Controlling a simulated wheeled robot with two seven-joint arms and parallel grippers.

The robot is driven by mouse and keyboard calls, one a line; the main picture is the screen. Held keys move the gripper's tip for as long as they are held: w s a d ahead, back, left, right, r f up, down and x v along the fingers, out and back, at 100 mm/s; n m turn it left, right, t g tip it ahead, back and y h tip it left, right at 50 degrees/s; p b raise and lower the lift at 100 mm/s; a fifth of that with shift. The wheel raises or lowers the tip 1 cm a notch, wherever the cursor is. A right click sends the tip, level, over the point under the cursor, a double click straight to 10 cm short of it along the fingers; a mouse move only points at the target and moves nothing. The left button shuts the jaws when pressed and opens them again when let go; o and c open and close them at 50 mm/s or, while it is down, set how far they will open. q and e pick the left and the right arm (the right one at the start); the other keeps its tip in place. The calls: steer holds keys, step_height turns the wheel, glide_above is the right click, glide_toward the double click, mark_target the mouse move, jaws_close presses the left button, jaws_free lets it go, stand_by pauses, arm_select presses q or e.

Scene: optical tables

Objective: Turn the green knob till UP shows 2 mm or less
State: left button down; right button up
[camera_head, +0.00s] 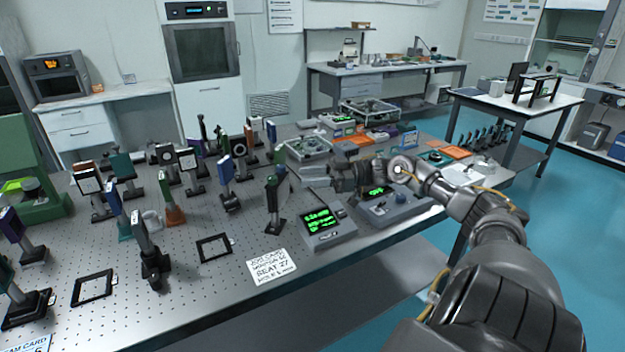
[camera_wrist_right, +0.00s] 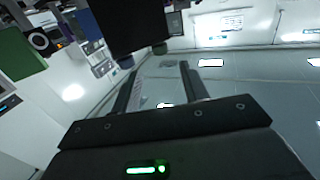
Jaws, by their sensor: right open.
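My right gripper (camera_head: 303,176) reaches in from the right, its fingers pointing left at a dark upright mount (camera_head: 276,196) on the perforated table. In the right wrist view my gripper (camera_wrist_right: 158,70) is open, with nothing between its two dark fingers. A small dull green knob (camera_wrist_right: 160,48) shows just past the fingertips, at the lower edge of a dark plate (camera_wrist_right: 122,22); a bluish knob (camera_wrist_right: 125,62) is to its left. Contact with the green knob cannot be told. A readout box (camera_head: 327,226) shows several green lines, too small to read. My left gripper is out of view.
A second box with a green display (camera_head: 378,192) stands right of the readout box, below my right arm. Many posted optics, such as a blue mount (camera_head: 226,172), crowd the left. A handwritten card (camera_head: 271,267) and a flat black frame (camera_head: 214,247) lie in front.

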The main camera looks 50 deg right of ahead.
steer(key=shift+s+d, duration=0.2)
steer(key=m+t+h+p, duration=0.65)
steer(key=m+h, duration=0.25)
steer(key=h, duration=0.3)
glide_toward(276, 181)
steer(key=shift+w, duration=0.7)
steer(key=w, duration=0.3)
steer(key=w+p, duration=0.1)
steer(key=w, duration=0.2)
steer(key=w+a+p, duration=0.1)
steer(key=w, duration=0.3)
steer(key=shift+r, duration=0.2)
steer(key=shift+c, duration=0.3)
